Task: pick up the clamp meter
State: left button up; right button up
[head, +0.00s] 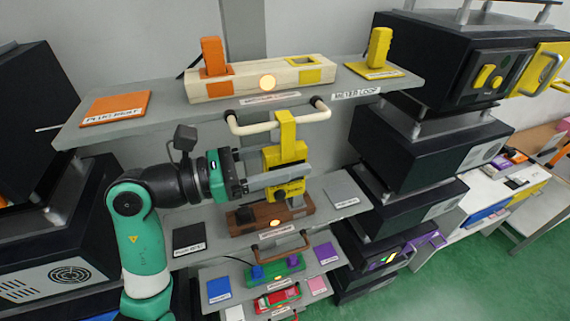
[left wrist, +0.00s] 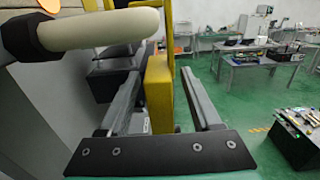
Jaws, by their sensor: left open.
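A yellow device (head: 285,160), which looks like the clamp meter, stands upright over a brown wooden base on the middle shelf, with a dark knob low on it. My left gripper (head: 300,168) reaches in from the left, its open fingers on either side of the yellow body. In the left wrist view, the yellow body (left wrist: 158,95) stands between the fingers of my left gripper (left wrist: 163,75), close to the left finger; contact is unclear. I cannot tell whether the meter's base rests on the wood. My right gripper is out of view.
A cream bar handle (head: 280,123) juts from the top shelf beside the meter's top; it also looms close in the left wrist view (left wrist: 95,32). The top shelf holds an orange block (head: 211,55) and another yellow block (head: 379,47). Black boxes (head: 405,150) flank the shelves.

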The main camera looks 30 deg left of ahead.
pick_arm(q)
grip_shut()
dwell(0.5)
